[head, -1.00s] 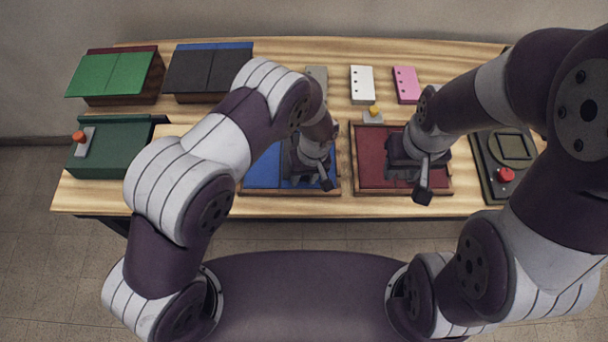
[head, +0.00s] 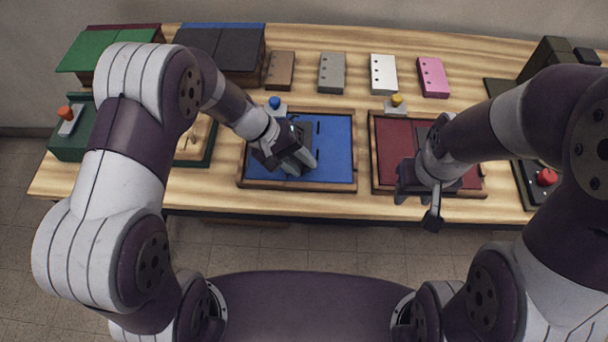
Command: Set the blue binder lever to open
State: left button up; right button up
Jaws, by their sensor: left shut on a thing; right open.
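The blue binder (head: 335,150) lies in a wooden tray in the middle of the table. A dark metal mechanism shows on its left half, partly covered by my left gripper (head: 292,160). The gripper is low over that part and shut on the lever there; its fingertips and the lever itself are mostly hidden by the wrist. My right gripper (head: 412,185) is open at the left front of the red binder (head: 393,140), apart from the blue one.
A blue knob on a grey base (head: 274,103) stands behind the blue tray, a yellow knob (head: 397,101) behind the red one. Brown, grey, white and pink hole-punched blocks (head: 433,77) line the back. A red button (head: 547,177) is at right, a green box (head: 68,138) at left.

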pick_arm(q)
jog(key=shift+s+a+f+h+b, duration=0.25)
jog(key=shift+a+h+b, duration=0.15)
jog(key=shift+h+b, duration=0.7)
pick_arm(e)
jog(key=shift+f, duration=1.8)
jog(key=shift+w, duration=0.1)
pick_arm(q)
jog(key=o, duration=1)
jog(key=shift+w+r, duration=0.1)
jog(key=shift+w, duration=0.05)
jog(key=shift+a+r, duration=0.1)
jog(key=shift+r, duration=0.2)
jog(key=p+v, duration=1.2)
pick_arm(e)
notch_tip(320, 180, up, 12)
